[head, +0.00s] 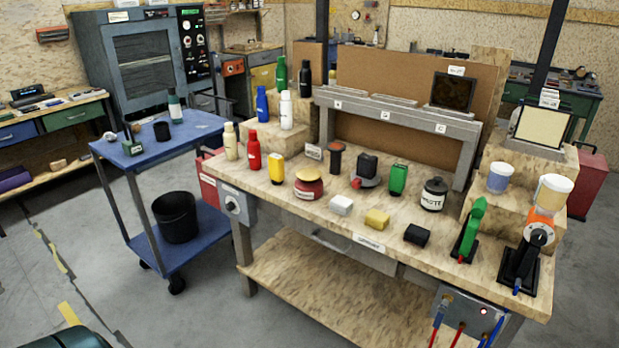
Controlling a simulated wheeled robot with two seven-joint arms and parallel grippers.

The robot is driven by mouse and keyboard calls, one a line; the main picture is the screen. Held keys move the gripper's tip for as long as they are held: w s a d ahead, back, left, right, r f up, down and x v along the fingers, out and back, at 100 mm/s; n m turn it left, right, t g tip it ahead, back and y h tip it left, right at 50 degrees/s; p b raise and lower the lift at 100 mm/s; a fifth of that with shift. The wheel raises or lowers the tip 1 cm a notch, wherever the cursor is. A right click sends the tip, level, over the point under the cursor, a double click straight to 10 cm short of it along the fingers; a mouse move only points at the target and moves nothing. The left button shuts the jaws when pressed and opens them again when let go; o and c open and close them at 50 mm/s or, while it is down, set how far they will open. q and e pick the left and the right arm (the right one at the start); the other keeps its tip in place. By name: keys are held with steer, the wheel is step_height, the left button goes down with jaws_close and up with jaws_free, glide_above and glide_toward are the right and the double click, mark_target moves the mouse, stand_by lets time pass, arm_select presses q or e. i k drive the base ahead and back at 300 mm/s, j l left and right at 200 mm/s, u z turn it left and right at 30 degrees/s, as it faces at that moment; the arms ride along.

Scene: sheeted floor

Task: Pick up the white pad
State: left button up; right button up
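Neither of my grippers shows in the head view.
Several bottles stand at the bench's left, including a red one (253,150). A black-and-white jar (433,195) and a green-handled tool (470,232) are to the right. A grey raised shelf (400,111) spans the back.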

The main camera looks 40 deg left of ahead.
mark_target(342, 206)
steer(key=i+l, duration=0.2)
steer(key=i, duration=0.2)
steer(key=i+l, duration=0.45)
steer(key=i, duration=0.3)
steer(key=u, duration=1.25)
